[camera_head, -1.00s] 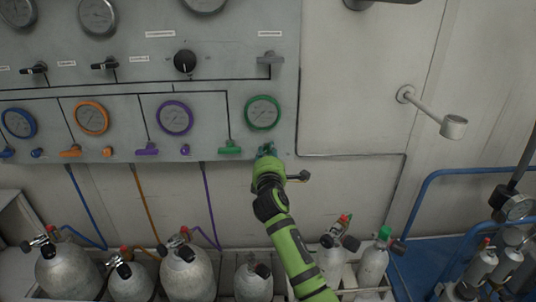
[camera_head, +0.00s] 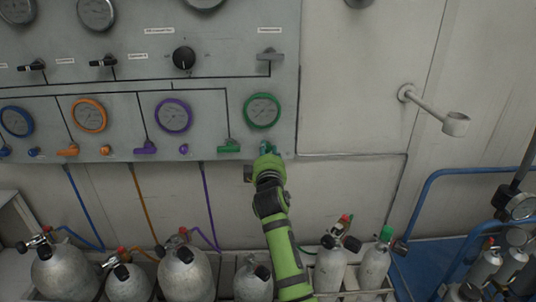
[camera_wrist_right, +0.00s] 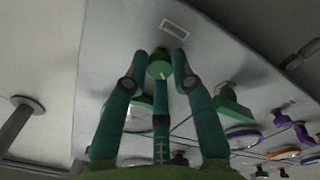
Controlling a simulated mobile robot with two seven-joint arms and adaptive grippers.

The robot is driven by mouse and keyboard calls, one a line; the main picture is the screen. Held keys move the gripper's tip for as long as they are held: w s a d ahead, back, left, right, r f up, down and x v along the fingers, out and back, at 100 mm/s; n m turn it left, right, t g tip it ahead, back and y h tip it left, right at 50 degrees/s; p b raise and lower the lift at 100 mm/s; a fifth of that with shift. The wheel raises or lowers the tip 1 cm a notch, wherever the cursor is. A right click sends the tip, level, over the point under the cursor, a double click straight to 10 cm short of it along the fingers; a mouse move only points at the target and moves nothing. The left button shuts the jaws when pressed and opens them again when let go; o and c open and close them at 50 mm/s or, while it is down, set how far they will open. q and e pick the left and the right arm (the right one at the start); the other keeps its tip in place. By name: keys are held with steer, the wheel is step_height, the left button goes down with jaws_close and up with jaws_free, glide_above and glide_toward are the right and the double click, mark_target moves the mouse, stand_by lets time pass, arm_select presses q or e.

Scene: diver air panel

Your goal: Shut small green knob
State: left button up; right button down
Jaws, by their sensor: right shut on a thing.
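The small green knob (camera_wrist_right: 160,67) sits between the three teal fingers of my right gripper (camera_wrist_right: 158,60) in the wrist view, and the fingers are shut on it. In the head view my right gripper (camera_head: 267,149) reaches up to the panel's lower right corner, just below the green-rimmed gauge (camera_head: 262,111). There the gripper hides most of the knob. The knob's exact turn cannot be told. My left gripper is in neither view.
A green lever (camera_head: 229,147) is just left of my gripper. Purple (camera_head: 146,148) and orange (camera_head: 68,150) levers sit further left on the grey panel (camera_head: 222,70). Grey cylinders (camera_head: 188,275) stand below. The wall right of the panel is clear near the gripper.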

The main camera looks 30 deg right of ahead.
steer(key=m, duration=0.5)
steer(key=shift+a+m+b, duration=0.1)
steer(key=shift+m+b, duration=0.2)
steer(key=shift+b, duration=0.05)
steer(key=shift+r+m, duration=0.1)
steer(key=shift+m, duration=2)
steer(key=c, duration=1)
jaws_free()
steer(key=shift+c, duration=0.2)
